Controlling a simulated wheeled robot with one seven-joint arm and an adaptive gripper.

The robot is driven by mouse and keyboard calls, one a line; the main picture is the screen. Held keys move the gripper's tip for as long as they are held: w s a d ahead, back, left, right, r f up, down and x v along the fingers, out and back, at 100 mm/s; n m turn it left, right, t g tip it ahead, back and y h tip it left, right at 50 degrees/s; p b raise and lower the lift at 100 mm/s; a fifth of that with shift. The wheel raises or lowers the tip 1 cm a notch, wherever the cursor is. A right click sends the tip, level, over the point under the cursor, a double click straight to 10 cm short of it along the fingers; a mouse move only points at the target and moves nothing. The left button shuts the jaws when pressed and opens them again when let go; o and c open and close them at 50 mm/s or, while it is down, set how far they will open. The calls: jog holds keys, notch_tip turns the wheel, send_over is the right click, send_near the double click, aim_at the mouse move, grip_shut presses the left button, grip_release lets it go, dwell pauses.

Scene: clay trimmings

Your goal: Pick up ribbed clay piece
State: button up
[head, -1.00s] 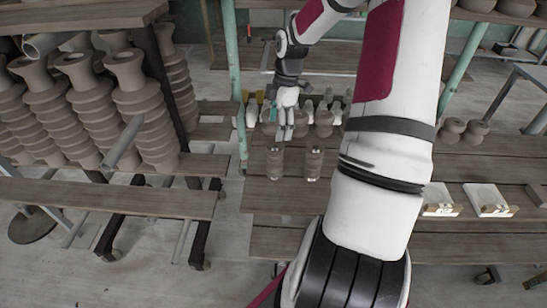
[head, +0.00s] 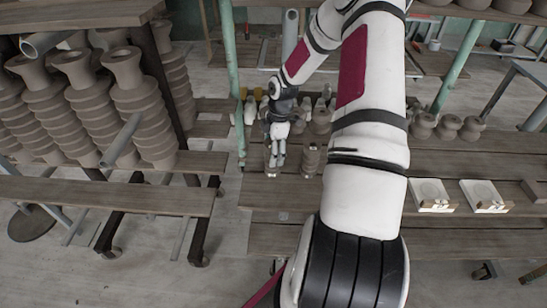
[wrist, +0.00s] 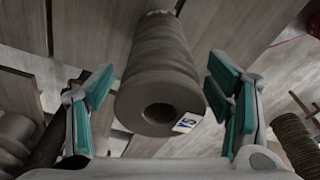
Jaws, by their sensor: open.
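A grey-brown ribbed clay piece (wrist: 160,65), roughly cylindrical with a round hole in its near end, fills the middle of the wrist view. A small white label with dark marks sits on its rim. My gripper (wrist: 162,100) is open, with one teal-padded finger on each side of the piece and visible gaps between pads and clay. In the head view my gripper (head: 275,156) hangs over the left of two small ribbed pieces on the wooden table and hides most of it. The other ribbed piece (head: 311,160) stands just to the right; a ribbed piece (wrist: 294,143) also shows at the wrist view's lower right.
Several pale bottles and clay pots (head: 320,118) stand behind the gripper. White blocks (head: 431,194) and round pots (head: 447,128) are on the right of the table. A green post (head: 231,70) rises at the left, beside tall stacked ribbed vases (head: 140,105).

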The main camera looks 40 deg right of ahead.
jog(key=shift+a+f, duration=0.1)
jog(key=shift+f, duration=0.7)
jog(key=shift+c, duration=0.3)
jog(key=shift+w, duration=0.1)
grip_shut()
jog(key=shift+r, duration=0.2)
